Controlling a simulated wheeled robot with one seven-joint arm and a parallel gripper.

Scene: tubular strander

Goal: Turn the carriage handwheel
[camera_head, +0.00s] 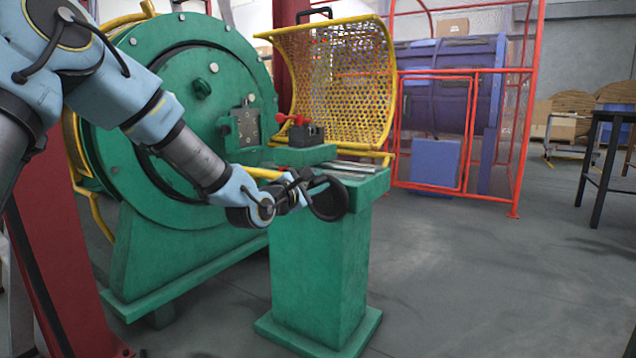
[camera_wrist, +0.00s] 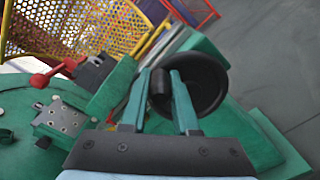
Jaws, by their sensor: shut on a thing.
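The black carriage handwheel (camera_head: 330,203) is on the near side of the green pedestal in the head view. In the wrist view the handwheel (camera_wrist: 214,84) is a dark dished disc, partly behind the right finger. My gripper (camera_head: 306,187) reaches it from the left. In the wrist view the two green fingers of my gripper (camera_wrist: 162,88) are shut on a short black cylindrical handle (camera_wrist: 161,91) at the wheel's left side. The handle's base and part of the rim are hidden.
The green carriage pedestal (camera_head: 318,270) stands on the floor, with a red-handled clamp block (camera_head: 303,130) on top. A large green disc housing (camera_head: 190,75) is behind my arm. A yellow mesh guard (camera_head: 340,80) and red cage (camera_head: 465,130) stand behind.

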